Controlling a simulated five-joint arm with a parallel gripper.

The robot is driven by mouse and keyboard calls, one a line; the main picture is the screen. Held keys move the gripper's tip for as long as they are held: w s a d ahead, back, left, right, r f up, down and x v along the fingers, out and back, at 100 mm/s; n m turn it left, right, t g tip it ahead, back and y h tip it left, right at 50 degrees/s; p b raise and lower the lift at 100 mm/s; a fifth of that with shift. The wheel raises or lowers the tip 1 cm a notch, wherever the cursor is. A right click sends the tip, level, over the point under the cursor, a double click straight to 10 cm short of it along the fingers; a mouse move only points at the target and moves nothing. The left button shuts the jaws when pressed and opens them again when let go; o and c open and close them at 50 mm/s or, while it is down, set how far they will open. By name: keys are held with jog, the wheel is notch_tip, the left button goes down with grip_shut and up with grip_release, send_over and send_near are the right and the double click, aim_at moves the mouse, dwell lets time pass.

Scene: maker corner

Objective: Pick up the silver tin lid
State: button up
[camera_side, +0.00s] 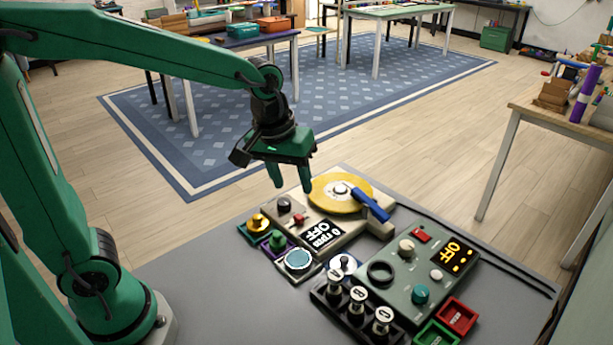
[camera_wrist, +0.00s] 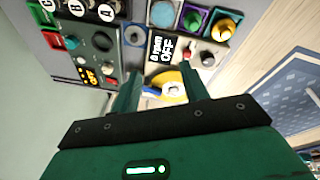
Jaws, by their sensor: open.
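A round, flat, pale blue-silver disc with a metallic rim (camera_side: 299,261) sits on a small light square base at the front of the bench. It is the thing that most resembles the tin lid, and it also shows at the top of the wrist view (camera_wrist: 162,14). My gripper (camera_side: 292,187) is open and empty, fingers pointing down, above and behind the disc, near the machine with the yellow wheel. In the wrist view my fingers (camera_wrist: 158,80) stand apart with the yellow wheel (camera_wrist: 168,84) seen between them.
The yellow-wheel machine (camera_side: 321,235) has a blue lever (camera_side: 371,204). Yellow (camera_side: 259,221) and green (camera_side: 277,240) knobbed pieces sit left of the disc. A rack of lettered knobs (camera_side: 358,309) and a grey control box (camera_side: 398,283) stand right. The grey bench front (camera_side: 215,285) is clear.

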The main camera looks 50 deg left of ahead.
aim_at(345, 258)
jog(key=w+d+f+n+g, duration=0.1)
jog(key=w+d+f, duration=0.1)
jog(key=f, duration=0.2)
jog(key=w+d+f+n, duration=0.1)
jog(key=w+d+f, duration=0.2)
jog(key=f, duration=0.1)
jog(key=w+d+f+n+g, duration=0.1)
jog(key=w+d+f+n, duration=0.1)
jog(key=w+d+f, duration=0.1)
jog(key=shift+w+f+g, duration=0.15)
jog(key=shift+f+g, duration=0.15)
jog(key=shift+f, duration=0.45)
jog(key=shift+a+f, duration=0.15)
jog(key=shift+f, duration=3.75)
grip_shut()
jog(key=shift+r, duration=0.2)
notch_tip(345, 258, up, 10)
jog(key=shift+f, duration=0.15)
